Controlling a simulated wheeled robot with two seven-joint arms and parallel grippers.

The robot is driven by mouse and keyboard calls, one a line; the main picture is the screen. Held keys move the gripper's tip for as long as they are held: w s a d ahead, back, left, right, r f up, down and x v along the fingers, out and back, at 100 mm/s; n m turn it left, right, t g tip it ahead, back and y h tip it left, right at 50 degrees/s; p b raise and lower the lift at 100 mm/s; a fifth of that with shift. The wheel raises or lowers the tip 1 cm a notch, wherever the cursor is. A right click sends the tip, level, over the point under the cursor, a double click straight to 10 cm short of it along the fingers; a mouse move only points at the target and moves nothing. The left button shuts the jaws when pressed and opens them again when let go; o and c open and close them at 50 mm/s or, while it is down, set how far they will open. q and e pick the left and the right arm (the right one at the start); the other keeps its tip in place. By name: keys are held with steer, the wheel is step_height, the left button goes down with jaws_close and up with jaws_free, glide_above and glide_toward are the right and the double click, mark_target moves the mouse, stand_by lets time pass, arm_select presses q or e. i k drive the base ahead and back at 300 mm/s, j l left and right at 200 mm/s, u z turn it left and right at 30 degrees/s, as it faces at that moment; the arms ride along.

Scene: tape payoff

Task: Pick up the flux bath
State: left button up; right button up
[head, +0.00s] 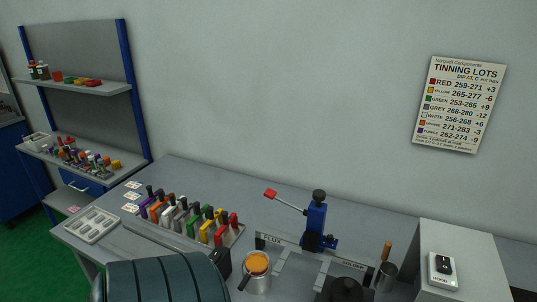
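The flux bath (257,279) is a light metal pot with orange-brown contents. It stands upright at the front of the bench, below a plate lettered FLUX (272,241). A dark handle sticks out at its left side. Its base is near the bottom edge of the head view. Neither of my grippers is in this view, so their distance from the pot does not show.
A teal ribbed chair back (165,279) stands left of the pot. A rack of coloured-handled tools (190,221) lies behind. A blue lever press (316,222), a dark round pot (347,289) and a metal cup (385,277) stand to the right. A grey box (462,248) bounds the right.

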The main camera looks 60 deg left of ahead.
mark_target(258, 273)
steer(key=u, duration=2.05)
